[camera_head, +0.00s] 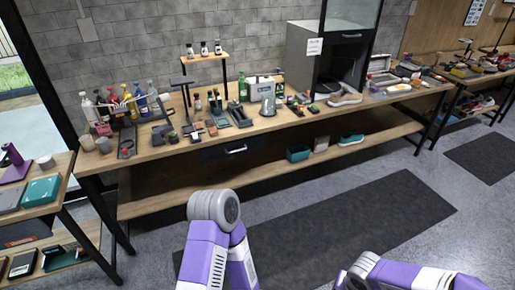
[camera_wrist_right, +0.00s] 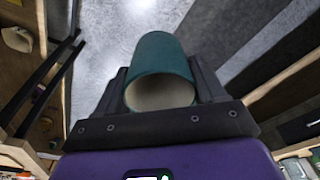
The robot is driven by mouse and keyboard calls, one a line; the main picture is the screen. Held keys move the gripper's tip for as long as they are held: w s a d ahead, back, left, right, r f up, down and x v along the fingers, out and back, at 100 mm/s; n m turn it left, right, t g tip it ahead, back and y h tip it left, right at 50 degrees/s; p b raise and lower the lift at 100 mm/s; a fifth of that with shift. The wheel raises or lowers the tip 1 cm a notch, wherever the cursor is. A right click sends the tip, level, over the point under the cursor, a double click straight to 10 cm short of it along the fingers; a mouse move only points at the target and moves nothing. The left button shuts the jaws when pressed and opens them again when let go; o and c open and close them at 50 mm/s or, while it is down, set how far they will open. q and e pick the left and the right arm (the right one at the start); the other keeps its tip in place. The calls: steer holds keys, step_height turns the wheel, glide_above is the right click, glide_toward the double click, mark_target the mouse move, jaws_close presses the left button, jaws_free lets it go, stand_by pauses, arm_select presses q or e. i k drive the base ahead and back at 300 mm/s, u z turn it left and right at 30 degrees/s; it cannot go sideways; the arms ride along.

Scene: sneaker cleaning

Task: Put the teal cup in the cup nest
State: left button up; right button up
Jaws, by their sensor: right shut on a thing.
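The teal cup (camera_wrist_right: 163,55) is in my right gripper (camera_wrist_right: 160,76), seen in the right wrist view. The two dark fingers are shut on its sides. Its pale open mouth faces the wrist camera, and the teal body points away from it. The head view does not show the cup or the right gripper, only purple and white arm links at the bottom. My left gripper is out of view. I cannot pick out the cup nest for certain in either view.
A long wooden workbench (camera_head: 170,152) along the wall is crowded with bottles, tools and a grey cabinet (camera_head: 302,62). A side table stands at left. A dark mat (camera_head: 330,225) covers open floor.

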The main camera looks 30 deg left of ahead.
mark_target(127, 146)
steer(key=u, duration=1)
steer(key=i, duration=1.35)
steer(key=u, duration=1.35)
steer(key=i, duration=1.3)
steer(key=u, duration=0.9)
